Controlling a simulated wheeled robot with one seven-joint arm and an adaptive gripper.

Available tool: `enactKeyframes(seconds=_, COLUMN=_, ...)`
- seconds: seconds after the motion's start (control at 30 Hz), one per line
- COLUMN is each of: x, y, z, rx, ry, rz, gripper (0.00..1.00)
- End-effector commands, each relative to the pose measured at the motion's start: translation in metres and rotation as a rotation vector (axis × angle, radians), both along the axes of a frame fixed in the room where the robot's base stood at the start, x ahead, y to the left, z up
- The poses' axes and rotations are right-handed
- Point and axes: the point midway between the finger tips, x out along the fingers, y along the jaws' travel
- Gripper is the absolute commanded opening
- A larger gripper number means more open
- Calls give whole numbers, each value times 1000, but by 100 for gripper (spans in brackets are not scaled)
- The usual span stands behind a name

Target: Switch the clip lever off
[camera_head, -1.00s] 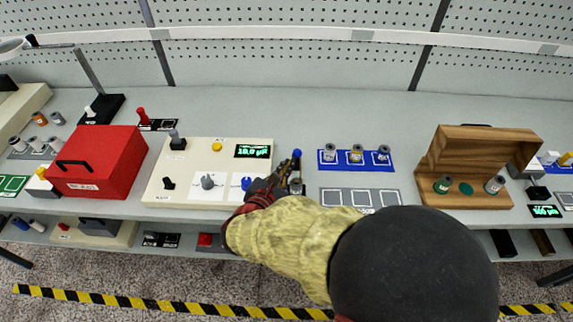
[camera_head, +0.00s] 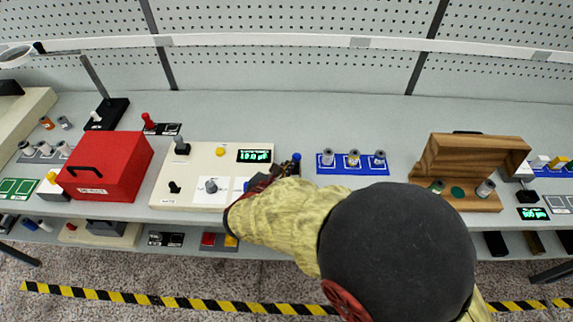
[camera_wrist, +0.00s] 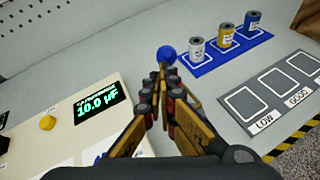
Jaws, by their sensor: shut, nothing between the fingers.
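A lever with a blue ball top (camera_head: 297,157) stands just right of the cream control panel (camera_head: 180,204). In the wrist view the blue ball (camera_wrist: 166,54) shows just beyond my fingertips, and its stem is mostly hidden by them. I cannot tell whether the fingers touch it, or which position the lever is in. My gripper (camera_wrist: 163,74) is shut and empty, pointing at the lever from the front. In the head view my gripper (camera_head: 284,170) is largely hidden by my sleeved arm.
The panel carries a green-lit display (camera_wrist: 97,107), a yellow button (camera_head: 220,152), a grey knob (camera_head: 211,186) and small switches. A blue mat (camera_wrist: 227,54) with several spools lies right of the lever. A grey marked tray (camera_wrist: 270,95) sits nearer. A red box (camera_head: 107,168) stands left.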

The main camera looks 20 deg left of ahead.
Motion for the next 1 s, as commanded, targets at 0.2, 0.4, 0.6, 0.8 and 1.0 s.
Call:
enactKeyframes(seconds=0.2, x=6, y=1, z=14, rx=-22, ry=90, rz=-2, gripper=0)
enactKeyframes(seconds=0.4, x=13, y=2, z=21, rx=-45, ry=182, rz=-3, gripper=0)
enactKeyframes(seconds=0.6, x=19, y=4, z=27, rx=-66, ry=271, rz=-2, gripper=0)
enactKeyframes(seconds=0.8, x=27, y=6, z=32, rx=-88, ry=360, rz=-2, gripper=0)
enactKeyframes(seconds=1.0, x=34, y=7, z=36, rx=-107, ry=449, rz=-2, gripper=0)
